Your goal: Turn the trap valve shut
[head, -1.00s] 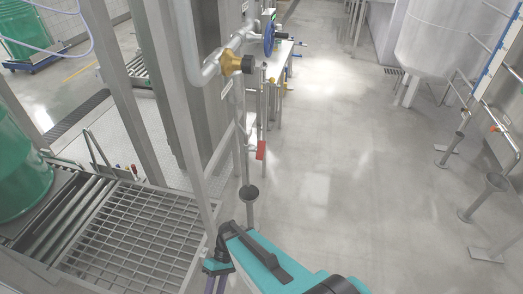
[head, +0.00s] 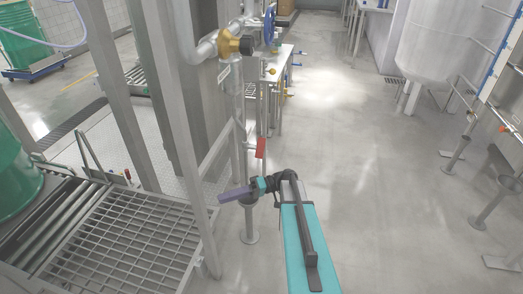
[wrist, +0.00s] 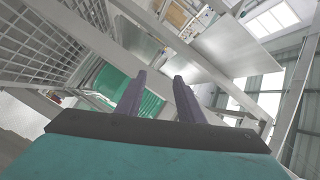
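A red lever handle (head: 261,148), likely the trap valve's, hangs on the thin vertical pipework in the middle of the head view. I cannot tell whether its valve is open or shut. My gripper (head: 222,198) is just below and left of the red handle in the picture, apart from it, with its purple fingers pointing left. In the wrist view, the two fingers of my gripper (wrist: 159,76) are spread with nothing between them. I cannot make out the red handle in the wrist view.
A brass-coloured fitting with a black knob (head: 230,43) sits on the pipe above. A steel frame post (head: 180,130) and a grating (head: 125,240) are to the left, with a green drum (head: 15,175) beyond. Open floor (head: 370,190) lies to the right.

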